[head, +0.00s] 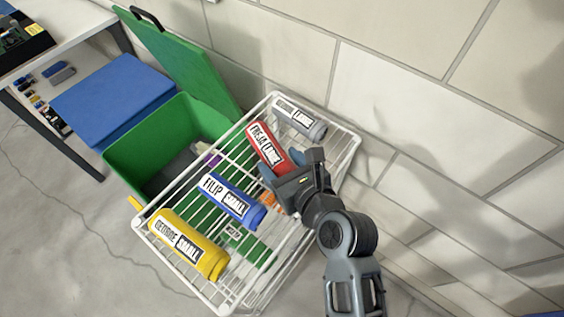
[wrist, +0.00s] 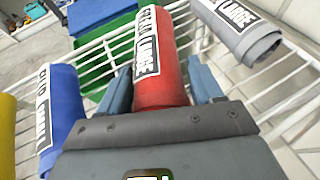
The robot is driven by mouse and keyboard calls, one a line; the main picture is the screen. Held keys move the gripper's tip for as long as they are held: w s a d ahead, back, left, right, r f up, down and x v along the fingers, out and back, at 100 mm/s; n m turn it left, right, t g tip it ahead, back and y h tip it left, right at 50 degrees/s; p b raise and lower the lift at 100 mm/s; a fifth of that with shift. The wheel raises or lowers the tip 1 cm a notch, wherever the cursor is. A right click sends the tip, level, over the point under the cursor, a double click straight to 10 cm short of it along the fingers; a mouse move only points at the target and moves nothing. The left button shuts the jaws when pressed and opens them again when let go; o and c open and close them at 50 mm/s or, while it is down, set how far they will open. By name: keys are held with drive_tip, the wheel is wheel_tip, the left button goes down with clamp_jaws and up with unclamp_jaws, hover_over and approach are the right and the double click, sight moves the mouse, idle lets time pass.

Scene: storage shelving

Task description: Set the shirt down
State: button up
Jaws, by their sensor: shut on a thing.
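A red rolled shirt (head: 266,147) with a white and black "LARGE" label lies on the white wire rack, between the blue and grey rolls. My gripper (head: 283,173) is at its near end. In the wrist view the red shirt (wrist: 161,62) sits between the two fingers of my gripper (wrist: 161,92), which are shut on it. The picture does not clearly show whether the roll touches the wires or is just above them. Part of its near end is hidden by the gripper.
The white wire rack (head: 140,222) also holds a blue roll (head: 231,200), a yellow roll (head: 188,244) and a grey roll (head: 299,119). A green open bin (head: 125,155) stands behind it, beside a blue box (head: 112,95). A tiled wall (head: 440,130) is at the right.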

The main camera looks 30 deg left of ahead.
drive_tip(key=o, duration=1.2)
drive_tip(key=shift+f, duration=0.1)
drive_tip(key=shift+c, duration=0.2)
drive_tip(key=v, duration=1.2)
